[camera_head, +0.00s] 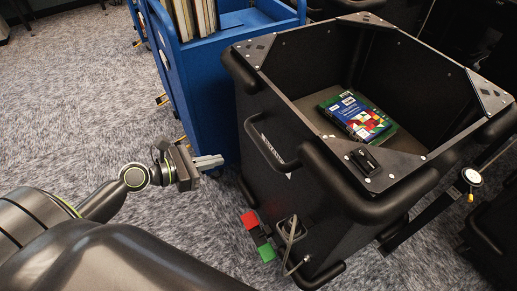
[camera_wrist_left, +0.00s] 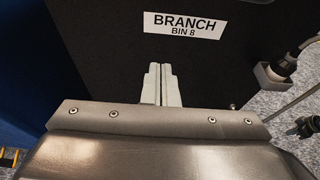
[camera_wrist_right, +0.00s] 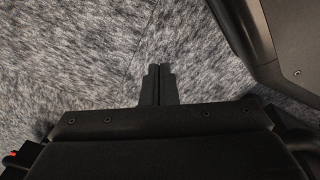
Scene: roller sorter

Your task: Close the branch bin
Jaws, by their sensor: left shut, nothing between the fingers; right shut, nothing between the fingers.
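The branch bin (camera_head: 300,165) is a black, open-topped wheeled bin at the right of the head view. A colourful book (camera_head: 355,116) lies inside it. Its front bears a white label reading BRANCH BIN 8 (camera_wrist_left: 185,24) in the left wrist view. A black handle (camera_head: 268,146) sticks out from this side. My left gripper (camera_head: 208,162) is shut and empty, to the left of the bin's front; in the left wrist view its fingertips (camera_wrist_left: 160,84) point at the black panel below the label. My right gripper (camera_wrist_right: 159,84) is shut and empty above the carpet.
A blue cart (camera_head: 205,75) with upright books stands behind and left of the bin. Open carpet (camera_head: 75,90) lies to the left.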

